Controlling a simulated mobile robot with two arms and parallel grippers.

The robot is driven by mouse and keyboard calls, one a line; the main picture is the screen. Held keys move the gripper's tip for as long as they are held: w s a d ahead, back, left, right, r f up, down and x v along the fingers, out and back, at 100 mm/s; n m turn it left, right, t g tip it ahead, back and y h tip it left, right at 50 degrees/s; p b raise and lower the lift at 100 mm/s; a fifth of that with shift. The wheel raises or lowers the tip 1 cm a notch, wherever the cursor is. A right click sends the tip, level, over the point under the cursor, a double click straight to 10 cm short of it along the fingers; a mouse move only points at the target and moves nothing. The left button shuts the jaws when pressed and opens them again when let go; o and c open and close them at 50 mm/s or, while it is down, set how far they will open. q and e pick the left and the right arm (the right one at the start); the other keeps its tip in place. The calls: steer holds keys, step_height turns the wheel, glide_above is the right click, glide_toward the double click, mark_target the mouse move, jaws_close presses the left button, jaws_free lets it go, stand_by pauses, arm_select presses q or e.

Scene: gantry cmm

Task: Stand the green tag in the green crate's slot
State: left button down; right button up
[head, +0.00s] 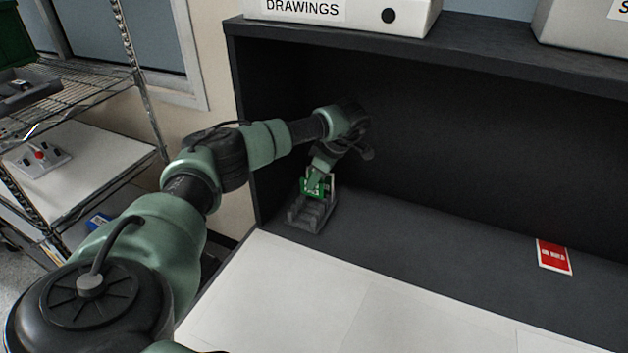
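The green tag (311,190) has pale print on it and stands upright at the left end of the dark shelf bay. A small dark grey slotted holder (309,217) is directly under it. I cannot tell whether the tag's lower edge is inside a slot or just above it. My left gripper (319,179) points down from the arm and is shut on the tag's upper part, partly covering it. A green crate (14,36) shows only in part at the top left, on a wire rack. No slot of it is visible. My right gripper is out of view.
A red card (554,256) lies on the dark shelf floor (440,245) at the right. The shelf between it and the holder is clear. A white work surface (330,300) lies in front. A wire rack (85,88) with a grey tray (25,92) stands at the left.

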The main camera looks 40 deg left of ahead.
mark_target(314, 192)
arm_select(q)
steer(key=shift+f+b, duration=1)
steer(key=shift+f, duration=1.15)
steer(key=c, duration=1.6)
jaws_free()
steer(key=shift+o, duration=0.2)
steer(key=o, duration=0.3)
steer(key=shift+r, duration=0.1)
steer(key=shift+r+p, duration=2.95)
steer(key=shift+r, duration=0.5)
